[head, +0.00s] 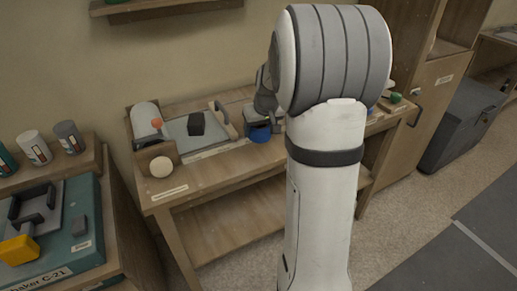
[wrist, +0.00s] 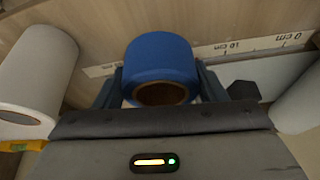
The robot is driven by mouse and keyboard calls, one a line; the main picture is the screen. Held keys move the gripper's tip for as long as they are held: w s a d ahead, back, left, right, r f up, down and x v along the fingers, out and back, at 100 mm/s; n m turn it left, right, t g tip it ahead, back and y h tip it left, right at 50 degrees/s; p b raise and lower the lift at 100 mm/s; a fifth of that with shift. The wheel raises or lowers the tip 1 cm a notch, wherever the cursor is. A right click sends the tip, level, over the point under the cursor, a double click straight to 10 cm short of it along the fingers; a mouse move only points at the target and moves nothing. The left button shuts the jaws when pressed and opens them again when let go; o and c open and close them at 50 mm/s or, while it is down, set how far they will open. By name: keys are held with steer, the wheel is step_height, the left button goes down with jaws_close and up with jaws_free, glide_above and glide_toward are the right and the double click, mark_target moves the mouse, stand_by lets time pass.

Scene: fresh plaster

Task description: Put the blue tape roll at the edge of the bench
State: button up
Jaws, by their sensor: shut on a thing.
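The blue tape roll (wrist: 160,55) sits between the two fingers of my gripper (wrist: 160,85) in the wrist view, with its brown core facing the camera. My gripper is shut on it. In the head view the roll (head: 260,134) is small and partly hidden below my gripper (head: 264,108), over the wooden bench (head: 215,178). It is near the middle of the bench top, back from the front edge. I cannot tell whether it touches the bench top. My arm hides part of the bench to the right.
A measuring strip (wrist: 235,47) runs behind the roll in the wrist view. The front strip of bench looks clear.

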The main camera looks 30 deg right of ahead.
mark_target(258, 149)
steer(key=shift+f, duration=2.95)
steer(key=shift+f+b, duration=0.2)
steer(key=shift+b, duration=0.15)
steer(key=o, duration=1)
steer(key=shift+r, duration=0.1)
